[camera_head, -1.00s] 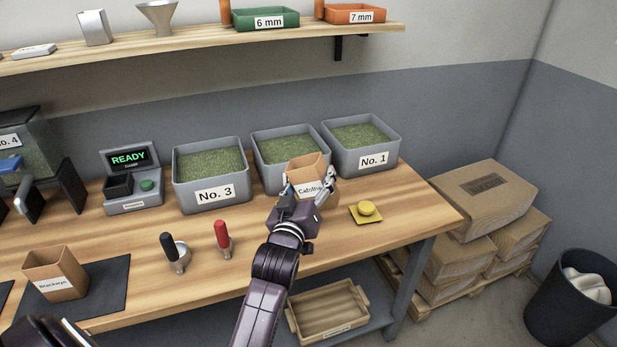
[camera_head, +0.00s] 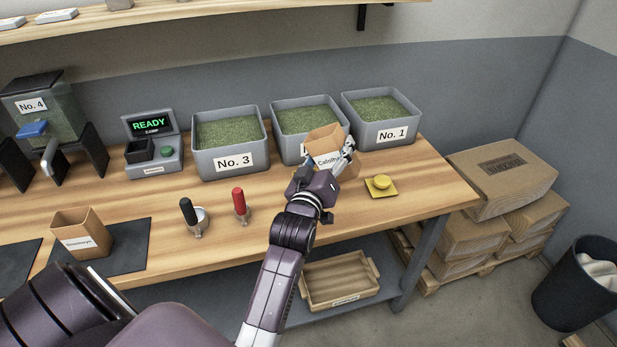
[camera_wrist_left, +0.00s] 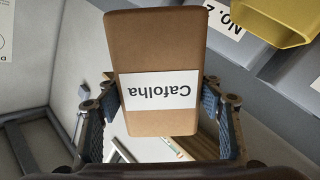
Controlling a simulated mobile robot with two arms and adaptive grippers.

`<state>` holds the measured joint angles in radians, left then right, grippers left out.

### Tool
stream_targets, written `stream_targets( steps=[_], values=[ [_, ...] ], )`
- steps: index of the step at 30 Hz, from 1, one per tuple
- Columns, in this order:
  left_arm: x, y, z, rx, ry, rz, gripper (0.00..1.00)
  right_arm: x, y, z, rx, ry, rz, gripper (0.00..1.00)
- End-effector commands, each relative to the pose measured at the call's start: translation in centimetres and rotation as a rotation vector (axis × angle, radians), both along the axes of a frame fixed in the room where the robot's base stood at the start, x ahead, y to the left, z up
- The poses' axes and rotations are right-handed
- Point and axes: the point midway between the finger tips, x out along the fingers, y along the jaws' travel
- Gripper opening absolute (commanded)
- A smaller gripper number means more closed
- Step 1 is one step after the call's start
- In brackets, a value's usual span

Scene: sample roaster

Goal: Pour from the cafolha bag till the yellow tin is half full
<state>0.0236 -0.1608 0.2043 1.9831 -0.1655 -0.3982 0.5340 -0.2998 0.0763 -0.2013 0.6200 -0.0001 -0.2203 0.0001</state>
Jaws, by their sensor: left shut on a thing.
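My left gripper (camera_head: 336,171) is shut on the brown Cafolha bag (camera_head: 325,147) and holds it in front of the No. 2 and No. 1 bins. The bag leans slightly; its contents are not visible. In the left wrist view the bag (camera_wrist_left: 158,50) sits between both fingers, its label upside down. How full the tin is cannot be told. A yellow surface shows at the wrist view's top right. My right gripper is not in view.
Bins No. 3 (camera_head: 233,163) and No. 1 (camera_head: 392,135) stand at the back of the bench. A black-handled tool (camera_head: 189,212), a red-handled tool (camera_head: 239,202), another brown bag (camera_head: 82,236) and a READY scale (camera_head: 152,150) are to the left. Bare wood surrounds the yellow square.

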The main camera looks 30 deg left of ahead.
Motion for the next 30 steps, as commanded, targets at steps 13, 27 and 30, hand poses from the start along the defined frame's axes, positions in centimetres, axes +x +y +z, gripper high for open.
stream_targets(
  steps=[13,27,30],
  values=[
    [0.0,0.0,0.0,-0.003,-0.003,0.001,0.32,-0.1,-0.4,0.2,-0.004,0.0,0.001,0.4],
    [0.0,-0.1,-0.2,-0.049,-0.014,0.001,0.32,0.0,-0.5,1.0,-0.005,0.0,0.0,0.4],
    [0.0,-0.1,-0.2,-0.049,-0.014,0.001,0.32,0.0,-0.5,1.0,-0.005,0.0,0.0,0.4]
  ],
)
